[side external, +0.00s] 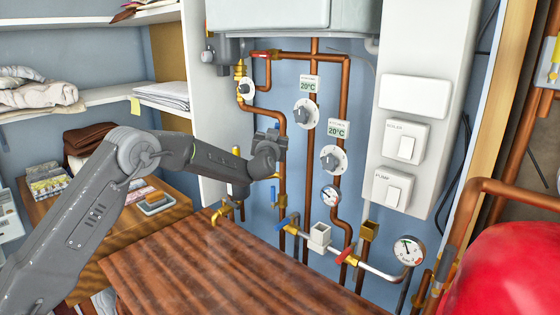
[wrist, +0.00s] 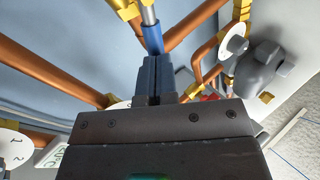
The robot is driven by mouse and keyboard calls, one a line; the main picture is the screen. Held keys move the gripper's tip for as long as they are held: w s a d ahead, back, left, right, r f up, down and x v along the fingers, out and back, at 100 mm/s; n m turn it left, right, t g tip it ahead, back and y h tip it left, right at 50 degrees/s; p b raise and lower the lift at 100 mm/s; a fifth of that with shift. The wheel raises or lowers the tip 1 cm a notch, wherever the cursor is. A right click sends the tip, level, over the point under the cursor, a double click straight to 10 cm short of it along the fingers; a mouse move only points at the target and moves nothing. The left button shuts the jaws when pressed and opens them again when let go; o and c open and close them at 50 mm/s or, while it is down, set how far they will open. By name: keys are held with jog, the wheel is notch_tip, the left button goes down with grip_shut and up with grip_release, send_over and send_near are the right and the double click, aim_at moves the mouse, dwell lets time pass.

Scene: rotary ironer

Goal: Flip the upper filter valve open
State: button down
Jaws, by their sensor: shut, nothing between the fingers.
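In the wrist view, a lever with a blue sleeve (wrist: 153,38) and a bare metal stem runs down from a brass fitting (wrist: 125,8) toward my fingertips. In the side view, a blue handle (side external: 272,196) hangs beside a vertical copper pipe, just below my gripper (side external: 277,140); I take it for the upper filter valve's. Another blue handle (side external: 281,225) sits lower, by a brass valve. My gripper also shows in the wrist view (wrist: 154,62), its fingers shut and empty, tips at the blue sleeve's end. I cannot tell whether they touch.
Copper pipes (side external: 345,100) run close around my gripper. Two round dials (side external: 332,159) and a red-handled valve (side external: 265,54) are nearby. A wooden worktop (side external: 220,265) lies below, and a red tank (side external: 515,270) stands at right.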

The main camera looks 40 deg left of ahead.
jog(key=v, duration=1.4)
jog(key=shift+f, duration=0.2)
